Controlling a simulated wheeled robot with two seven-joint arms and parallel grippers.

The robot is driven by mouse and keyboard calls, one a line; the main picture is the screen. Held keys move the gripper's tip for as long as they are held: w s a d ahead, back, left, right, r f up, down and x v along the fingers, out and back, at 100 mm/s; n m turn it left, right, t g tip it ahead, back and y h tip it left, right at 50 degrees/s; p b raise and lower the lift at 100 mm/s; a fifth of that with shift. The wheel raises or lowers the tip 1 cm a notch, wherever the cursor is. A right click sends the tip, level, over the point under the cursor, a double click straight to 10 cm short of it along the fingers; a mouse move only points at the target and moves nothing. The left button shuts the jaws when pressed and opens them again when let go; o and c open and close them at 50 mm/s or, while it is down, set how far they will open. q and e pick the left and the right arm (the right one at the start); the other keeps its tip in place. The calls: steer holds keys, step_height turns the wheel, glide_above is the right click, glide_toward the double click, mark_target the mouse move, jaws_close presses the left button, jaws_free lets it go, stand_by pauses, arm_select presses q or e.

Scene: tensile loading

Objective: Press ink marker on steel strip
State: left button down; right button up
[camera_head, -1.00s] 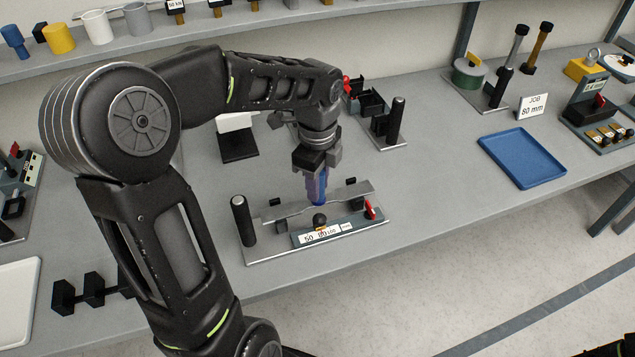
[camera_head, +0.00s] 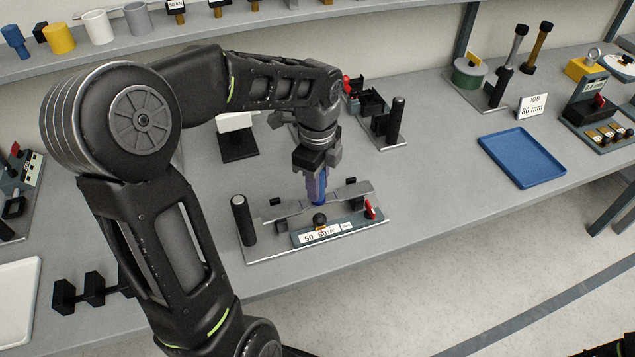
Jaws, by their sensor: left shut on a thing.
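The steel strip (camera_head: 285,212) is a flat grey dog-bone bar lying across a low marking fixture (camera_head: 270,246) with a black post, a red lever and a label reading 50 and 80 mm. My left gripper (camera_head: 317,172) points down over the strip and is shut on the blue ink marker (camera_head: 318,190). The marker is upright, with its lower end at the middle of the strip. Whether its tip touches the strip cannot be told. My right gripper does not show clearly; only dark parts show at the bottom right corner.
A blue tray (camera_head: 523,158) lies to the right, near a sign (camera_head: 533,106) reading JOB 80 mm. Another black-post fixture (camera_head: 393,122) stands behind the strip. Black blocks (camera_head: 93,288) and a white tray (camera_head: 17,300) are at left. The bench between fixture and blue tray is clear.

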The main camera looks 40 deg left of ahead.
arm_select(q)
steer(key=shift+s, duration=0.1)
step_height(320, 180, up, 7)
steer(key=p, duration=0.6)
stand_by(0.7)
